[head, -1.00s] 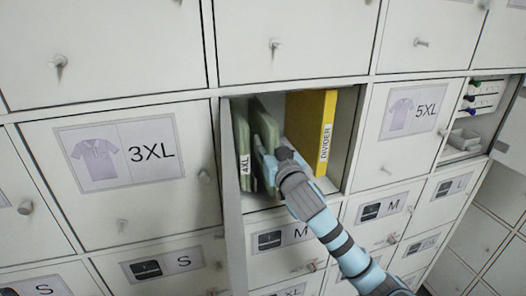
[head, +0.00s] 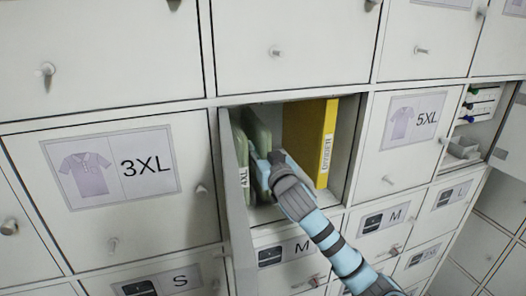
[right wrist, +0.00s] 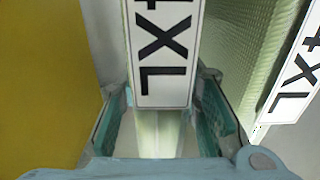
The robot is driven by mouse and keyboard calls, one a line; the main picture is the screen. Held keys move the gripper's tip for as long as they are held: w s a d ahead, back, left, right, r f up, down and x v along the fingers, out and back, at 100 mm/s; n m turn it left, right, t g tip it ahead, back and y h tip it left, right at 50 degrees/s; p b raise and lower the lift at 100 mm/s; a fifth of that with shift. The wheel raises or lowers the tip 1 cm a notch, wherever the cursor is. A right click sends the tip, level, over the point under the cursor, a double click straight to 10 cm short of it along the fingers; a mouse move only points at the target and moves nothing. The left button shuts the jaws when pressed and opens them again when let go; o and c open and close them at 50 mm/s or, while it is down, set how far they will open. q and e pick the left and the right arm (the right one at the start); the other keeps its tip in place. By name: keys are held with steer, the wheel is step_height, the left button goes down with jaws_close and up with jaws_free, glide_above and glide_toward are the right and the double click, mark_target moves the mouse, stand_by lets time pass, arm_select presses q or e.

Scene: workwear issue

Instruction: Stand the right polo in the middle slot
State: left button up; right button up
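Two green folded polos stand upright in the open compartment. The left polo (head: 239,140) shows a 4XL label in the head view. The right polo (head: 258,127) stands just right of it, its lower front hidden by my right gripper (head: 264,168). In the right wrist view, the fingers of this gripper (right wrist: 168,118) are spread on both sides of the right polo's 4XL label (right wrist: 165,50). They look open around it, with small gaps. The left polo's label (right wrist: 297,75) shows at the right there. The middle slot is partly hidden by my gripper. My left gripper is out of view.
A yellow divider (head: 309,135) stands upright right of the polos; it fills the left of the right wrist view (right wrist: 45,75). The open compartment's door (head: 238,205) hangs at its left edge. Closed lockers surround it. An open compartment at far right holds small items.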

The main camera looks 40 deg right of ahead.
steer(key=o, duration=0.3)
steer(key=shift+o, duration=0.2)
steer(key=shift+w+f, duration=0.1)
steer(key=v, duration=1.2)
steer(key=shift+d, duration=0.1)
